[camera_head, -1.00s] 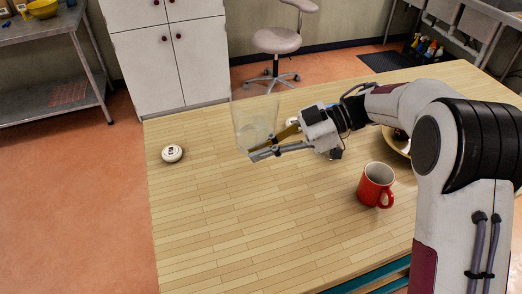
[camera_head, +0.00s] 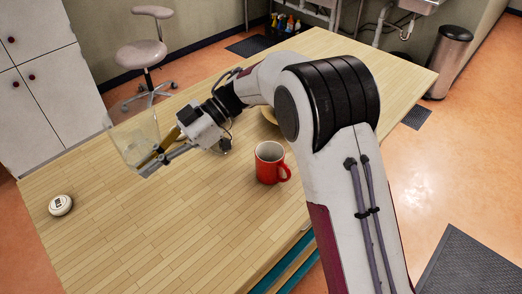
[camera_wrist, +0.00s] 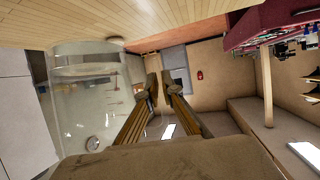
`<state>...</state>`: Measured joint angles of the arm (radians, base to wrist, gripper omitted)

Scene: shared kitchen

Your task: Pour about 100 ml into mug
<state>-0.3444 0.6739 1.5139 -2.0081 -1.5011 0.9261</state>
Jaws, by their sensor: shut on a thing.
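The mug (camera_head: 266,166) is red with a pale inside and stands upright on the wooden table, its handle to the right. My gripper (camera_head: 160,160) is shut on a clear see-through container (camera_head: 130,135), held above the table to the left of the mug and well apart from it. In the wrist view the container (camera_wrist: 92,100) fills the left side beside my gripper's fingers (camera_wrist: 160,84). A pale band shows inside it, but I cannot tell how much liquid it holds. The mug's bottom inside is not clear to see.
A small round white device (camera_head: 61,205) lies on the table (camera_head: 150,225) at the left. A yellowish dish (camera_head: 268,116) is partly hidden behind my arm. The tabletop in front of the mug is clear. A stool (camera_head: 142,55) and cabinet (camera_head: 45,85) stand beyond the table.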

